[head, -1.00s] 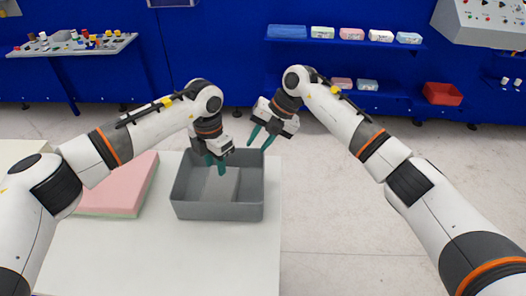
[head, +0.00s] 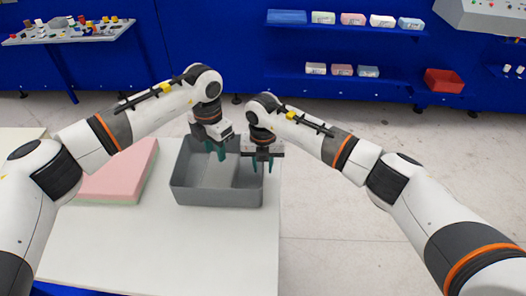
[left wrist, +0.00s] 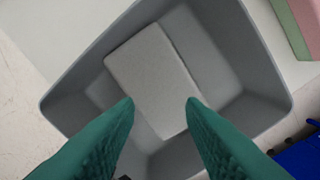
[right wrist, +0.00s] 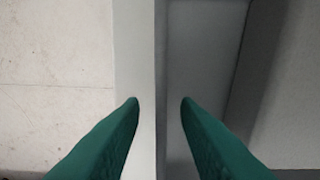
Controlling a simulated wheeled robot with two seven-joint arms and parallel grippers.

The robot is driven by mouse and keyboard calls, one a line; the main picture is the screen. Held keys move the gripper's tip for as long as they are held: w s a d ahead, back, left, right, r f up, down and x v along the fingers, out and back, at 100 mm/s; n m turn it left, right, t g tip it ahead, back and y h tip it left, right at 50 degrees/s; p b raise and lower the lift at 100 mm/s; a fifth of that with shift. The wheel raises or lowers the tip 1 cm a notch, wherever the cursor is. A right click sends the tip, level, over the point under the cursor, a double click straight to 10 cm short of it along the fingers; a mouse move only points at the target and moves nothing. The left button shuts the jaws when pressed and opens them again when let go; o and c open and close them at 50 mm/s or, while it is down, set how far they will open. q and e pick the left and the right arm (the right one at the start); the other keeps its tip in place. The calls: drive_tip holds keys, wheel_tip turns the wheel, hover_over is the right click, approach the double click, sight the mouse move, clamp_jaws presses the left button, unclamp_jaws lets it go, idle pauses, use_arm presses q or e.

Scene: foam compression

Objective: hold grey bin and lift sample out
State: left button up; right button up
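The grey bin (head: 215,194) stands on the white table, and it fills much of the left wrist view (left wrist: 75,105). A flat light grey sample (left wrist: 152,72) lies on the bin floor in the left wrist view. My left gripper (head: 219,153) is over the bin, with its green fingers (left wrist: 160,102) apart and nothing between them. My right gripper (head: 256,166) is at the bin's right wall, fingers pointing down. In the right wrist view its fingers (right wrist: 160,100) are apart, one on each side of the bin's wall edge (right wrist: 160,60). I cannot tell whether they touch it.
A pink and green foam block (head: 122,168) lies on the table (head: 170,245) left of the bin. The table front is clear. Behind, shelves (head: 345,75) hold several small blocks, and a red bin (head: 443,81) stands at the right.

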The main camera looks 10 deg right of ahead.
drive_tip(key=shift+f, duration=0.95)
clamp_jaws()
use_arm(q)
drive_tip(key=shift+o, duration=0.4)
